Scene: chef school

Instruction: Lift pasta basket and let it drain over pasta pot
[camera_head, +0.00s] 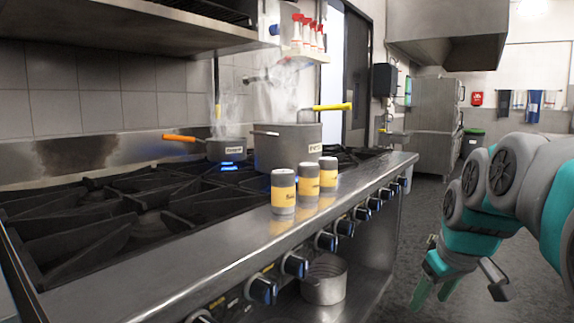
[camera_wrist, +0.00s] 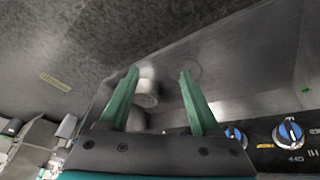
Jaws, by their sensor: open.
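The pasta pot (camera_head: 287,150) is a large grey steel pot on the stove's far burners, with steam rising above it. The pasta basket's yellow handle (camera_head: 333,107) sticks out to the right over the pot's rim. The basket's body is hidden inside the pot. My gripper (camera_head: 436,285) hangs low at the right, in front of the stove and well apart from the pot. In the wrist view, its two green fingers (camera_wrist: 158,85) are spread with nothing between them.
A smaller saucepan (camera_head: 226,150) with an orange handle steams left of the pot. Three shakers (camera_head: 284,191) with yellow labels stand on the stove's front ledge. Control knobs (camera_head: 294,265) line the stove's front. A steel pot (camera_head: 325,280) sits on the shelf below. Floor at the right is free.

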